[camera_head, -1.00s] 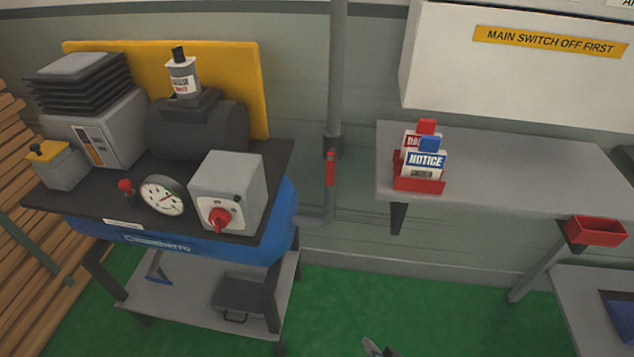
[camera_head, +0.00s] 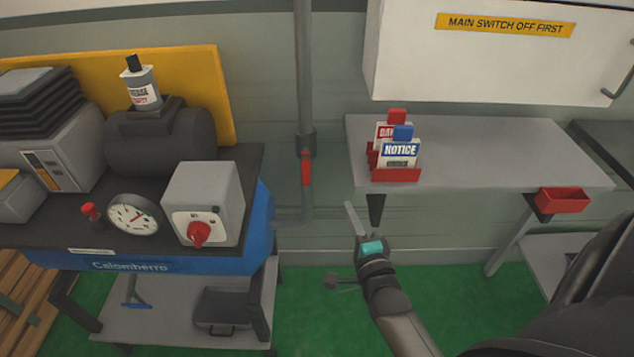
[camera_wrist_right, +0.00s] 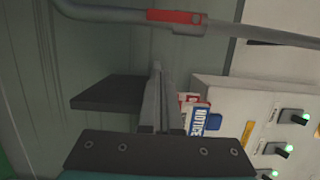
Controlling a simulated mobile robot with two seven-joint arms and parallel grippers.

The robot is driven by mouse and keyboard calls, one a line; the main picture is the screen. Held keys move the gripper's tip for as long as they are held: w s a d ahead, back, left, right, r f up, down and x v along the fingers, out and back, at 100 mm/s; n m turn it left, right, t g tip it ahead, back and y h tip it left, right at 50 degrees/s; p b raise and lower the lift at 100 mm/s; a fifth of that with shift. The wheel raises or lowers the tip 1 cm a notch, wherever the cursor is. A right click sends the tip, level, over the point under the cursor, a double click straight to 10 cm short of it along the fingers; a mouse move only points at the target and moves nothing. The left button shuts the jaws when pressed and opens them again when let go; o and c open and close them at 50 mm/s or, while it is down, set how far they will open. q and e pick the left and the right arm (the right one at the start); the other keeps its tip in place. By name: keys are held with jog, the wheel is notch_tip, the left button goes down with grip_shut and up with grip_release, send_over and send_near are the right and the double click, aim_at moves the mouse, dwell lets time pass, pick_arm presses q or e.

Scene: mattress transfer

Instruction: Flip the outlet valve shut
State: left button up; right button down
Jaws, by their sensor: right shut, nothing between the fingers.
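The outlet valve's red lever (camera_head: 306,168) is on the grey vertical pipe (camera_head: 304,70) between the compressor and the shelf. The lever lies in line with the pipe. In the right wrist view the red lever (camera_wrist_right: 174,16) shows at the top, lying along the pipe. My right gripper (camera_head: 351,210) is to the right of the lever and lower in the picture, apart from it, under the shelf's left end. Its fingers are closed together and empty, also in the right wrist view (camera_wrist_right: 156,85). My left gripper is not in view.
The blue compressor (camera_head: 170,262) with a gauge (camera_head: 134,215) and a red switch (camera_head: 199,234) stands left of the pipe. A grey shelf (camera_head: 490,150) with a red holder of notice tags (camera_head: 397,173) juts out at right. A red bin (camera_head: 562,201) hangs at its front edge.

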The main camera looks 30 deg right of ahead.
aim_at(306, 169)
jog(key=w+b, duration=0.2)
jog(key=w, duration=0.9)
jog(key=shift+w+a, duration=0.2)
jog(key=shift+w, duration=0.15)
